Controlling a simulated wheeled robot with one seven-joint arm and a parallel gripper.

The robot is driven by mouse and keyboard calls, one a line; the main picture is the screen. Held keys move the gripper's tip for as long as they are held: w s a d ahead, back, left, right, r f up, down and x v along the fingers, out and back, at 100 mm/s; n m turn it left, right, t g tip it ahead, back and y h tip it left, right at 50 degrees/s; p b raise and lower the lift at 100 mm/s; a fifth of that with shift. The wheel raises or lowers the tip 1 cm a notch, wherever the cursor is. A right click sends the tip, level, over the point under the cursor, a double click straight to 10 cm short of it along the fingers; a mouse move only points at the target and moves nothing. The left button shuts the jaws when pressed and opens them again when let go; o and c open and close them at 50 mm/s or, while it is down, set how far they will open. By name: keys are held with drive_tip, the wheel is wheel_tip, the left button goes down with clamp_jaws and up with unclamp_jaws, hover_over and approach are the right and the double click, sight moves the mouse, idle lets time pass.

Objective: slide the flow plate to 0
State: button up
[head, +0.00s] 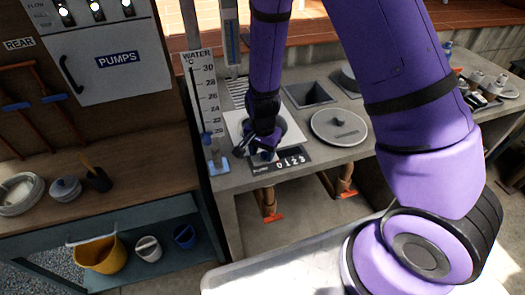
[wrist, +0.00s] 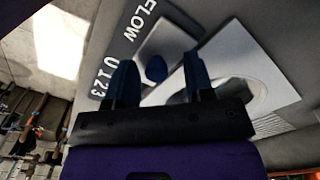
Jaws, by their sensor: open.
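The flow plate (wrist: 172,38) is a grey metal slab with a round dark blue knob (wrist: 156,68). It lies beside the dark label strip (wrist: 108,70) marked FLOW 0 1 2 3 and next to a white plate with a round opening (wrist: 232,68). My gripper (wrist: 160,62) is open, with its two dark blue fingers on either side of the knob in the wrist view. I cannot tell whether they touch it. The fingers hide the plate's lower part, so its exact mark is unclear. In the head view my gripper (head: 260,150) covers the plate beside the strip (head: 283,161).
The concrete counter (head: 225,185) holds a round grey lid (head: 338,127), a square opening (head: 310,94) and an upright WATER gauge (head: 204,95). Orange-handled pipes (head: 270,205) hang below. A wooden bench (head: 120,165) with a PUMPS box (head: 115,50) above stands left.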

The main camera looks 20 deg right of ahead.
wheel_tip(320, 180, up, 11)
idle(0.6)
drive_tip(key=shift+f, duration=0.1)
wheel_tip(320, 180, up, 11)
drive_tip(key=n+t+y, duration=0.1)
drive_tip(key=n, duration=0.1)
hover_over(263, 154)
drive_tip(key=s+d, duration=0.2)
drive_tip(key=d, duration=0.1)
drive_tip(key=s+d+r+n+t, duration=0.2)
drive_tip(key=s+d+r+n, duration=0.1)
drive_tip(key=s+r, duration=0.5)
drive_tip(key=s+d+r+n+t+h, duration=0.1)
drive_tip(key=s+d+r+n, duration=0.3)
drive_tip(key=s+r, duration=0.5)
drive_tip(key=shift+s+d+r+t, duration=0.2)
drive_tip(key=shift+s+d+t, duration=0.4)
drive_tip(key=shift+s+d, duration=0.45)
drive_tip(key=shift+w+d, duration=0.1)
drive_tip(key=shift+w, duration=0.05)
